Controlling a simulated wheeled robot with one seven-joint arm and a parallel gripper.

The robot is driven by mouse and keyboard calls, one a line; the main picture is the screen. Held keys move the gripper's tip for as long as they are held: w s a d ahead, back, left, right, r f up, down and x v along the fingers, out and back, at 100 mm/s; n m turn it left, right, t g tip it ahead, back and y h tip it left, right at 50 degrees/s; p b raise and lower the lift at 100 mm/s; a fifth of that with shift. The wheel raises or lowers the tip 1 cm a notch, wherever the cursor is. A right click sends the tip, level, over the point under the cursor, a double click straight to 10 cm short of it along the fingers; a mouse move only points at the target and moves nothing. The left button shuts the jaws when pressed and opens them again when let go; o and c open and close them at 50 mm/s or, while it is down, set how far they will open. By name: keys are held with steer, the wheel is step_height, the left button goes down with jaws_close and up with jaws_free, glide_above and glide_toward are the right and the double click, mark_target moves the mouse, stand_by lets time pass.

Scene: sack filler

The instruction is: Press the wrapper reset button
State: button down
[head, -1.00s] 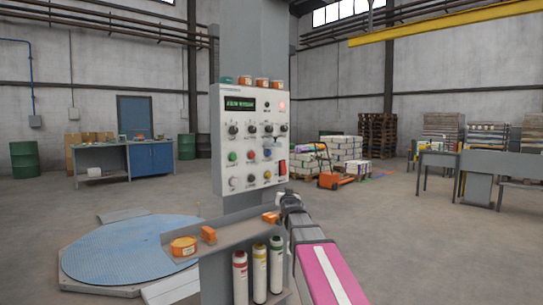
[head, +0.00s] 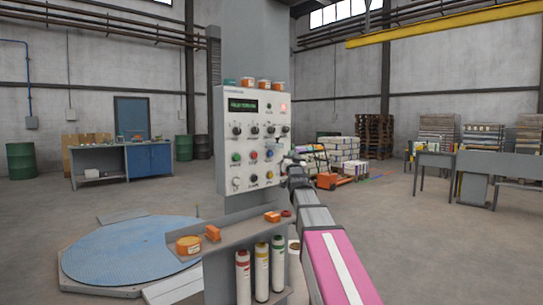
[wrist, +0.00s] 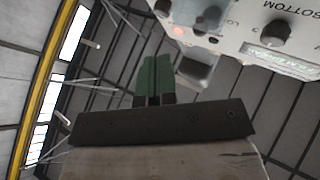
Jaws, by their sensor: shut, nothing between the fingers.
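The grey control panel (head: 228,145) stands on a column, with rows of black knobs, coloured buttons, a green-lit display and a glowing red lamp (head: 283,109). Its lower buttons include green (head: 236,157), red (head: 253,155), blue (head: 270,153), white (head: 237,182) and yellow (head: 269,176). Their labels are too small to read, so I cannot tell which is the wrapper reset button. My gripper (head: 286,161) is at the panel's lower right edge, hiding the red switch area. In the wrist view my gripper (wrist: 156,78) is shut and empty, with the panel (wrist: 235,25) at upper right.
A shelf (head: 225,235) below the panel holds orange items and a tape roll (head: 188,245), with several bottles (head: 261,270) beneath. A blue turntable (head: 130,250) lies at left. Open floor surrounds the column.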

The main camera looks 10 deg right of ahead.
steer(key=w+a, duration=0.5)
steer(key=w, duration=0.2)
stand_by(0.4)
steer(key=shift+w+a, duration=0.15)
steer(key=shift+a, duration=0.05)
stand_by(1.8)
steer(key=shift+w+a, duration=0.15)
steer(key=shift+w, duration=0.1)
steer(key=shift+w+a, duration=0.3)
steer(key=shift+w, duration=0.1)
stand_by(0.9)
steer(key=shift+s, duration=0.1)
steer(key=shift+s+d, duration=0.55)
steer(key=shift+s, duration=0.1)
steer(key=shift+s, duration=0.1)
steer(key=shift+s+d, duration=0.75)
steer(key=shift+s, duration=0.25)
steer(key=shift+s+d, duration=0.75)
steer(key=shift+s, duration=0.2)
